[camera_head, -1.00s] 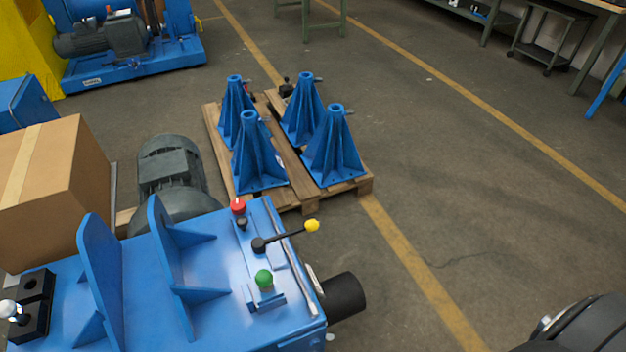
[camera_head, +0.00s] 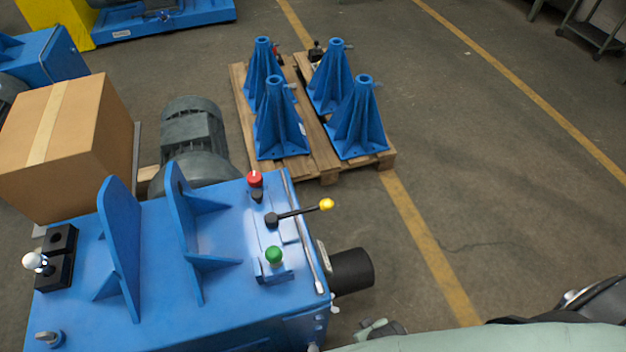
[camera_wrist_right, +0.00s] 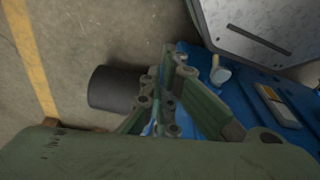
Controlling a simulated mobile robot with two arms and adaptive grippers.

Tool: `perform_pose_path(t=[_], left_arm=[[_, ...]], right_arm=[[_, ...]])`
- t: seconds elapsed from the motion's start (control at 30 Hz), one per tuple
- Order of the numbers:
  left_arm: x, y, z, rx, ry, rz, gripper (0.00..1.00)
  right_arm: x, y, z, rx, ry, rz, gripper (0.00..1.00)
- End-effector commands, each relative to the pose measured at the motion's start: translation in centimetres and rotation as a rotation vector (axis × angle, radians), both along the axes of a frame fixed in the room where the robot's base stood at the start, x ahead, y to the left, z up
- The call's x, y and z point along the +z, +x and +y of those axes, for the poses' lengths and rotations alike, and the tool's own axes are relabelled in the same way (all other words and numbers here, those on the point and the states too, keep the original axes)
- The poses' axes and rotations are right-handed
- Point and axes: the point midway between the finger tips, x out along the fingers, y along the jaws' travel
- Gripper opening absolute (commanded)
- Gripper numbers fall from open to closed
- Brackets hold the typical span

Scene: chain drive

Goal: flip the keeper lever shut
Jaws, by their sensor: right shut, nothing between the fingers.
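I cannot tell for sure which part is the keeper lever. A small pale lever-like piece (camera_wrist_right: 220,72) stands out from the side of the blue machine (camera_wrist_right: 270,95) in the right wrist view. On the machine's top in the head view is a black lever with a yellow knob (camera_head: 326,204), pointing right. My right gripper (camera_wrist_right: 170,62) is shut and empty, close to the machine's side and left of the pale piece, with no clear contact. Part of it shows at the bottom of the head view (camera_head: 375,328). My left gripper is not in view.
A black cylinder (camera_head: 352,270) sticks out from the machine's right end. A red knob (camera_head: 255,179), a green knob (camera_head: 274,255) and a white ball knob (camera_head: 33,261) stand on top. Behind are a cardboard box (camera_head: 65,140) and a pallet (camera_head: 388,160). Floor is free at right.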

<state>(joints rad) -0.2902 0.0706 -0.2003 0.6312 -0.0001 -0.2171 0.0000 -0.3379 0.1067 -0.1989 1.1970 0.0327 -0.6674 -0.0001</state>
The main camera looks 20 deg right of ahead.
Motion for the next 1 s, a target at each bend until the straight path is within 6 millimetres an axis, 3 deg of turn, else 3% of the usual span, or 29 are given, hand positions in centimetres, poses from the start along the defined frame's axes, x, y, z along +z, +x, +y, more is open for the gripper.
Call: perform_pose_path(t=[0.03,0.2,0.43,0.67,0.77,1.0], left_arm=[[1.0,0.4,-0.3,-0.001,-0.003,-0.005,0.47],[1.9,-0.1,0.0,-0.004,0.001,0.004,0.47],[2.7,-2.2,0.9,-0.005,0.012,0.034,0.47],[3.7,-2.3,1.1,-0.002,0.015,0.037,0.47],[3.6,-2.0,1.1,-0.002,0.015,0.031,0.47],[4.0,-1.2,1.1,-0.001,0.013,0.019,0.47]], right_arm=[[3.3,2.2,0.4,0.001,0.008,-0.024,0.00],[11.2,6.4,1.6,0.008,0.025,-0.056,0.00],[19.1,8.9,2.6,0.021,0.041,-0.088,0.00],[26.7,10.9,3.8,0.055,0.065,-0.127,0.00],[26.8,13.2,4.9,0.092,0.088,-0.134,0.00],[29.4,18.9,7.3,0.189,0.130,-0.161,0.00]])
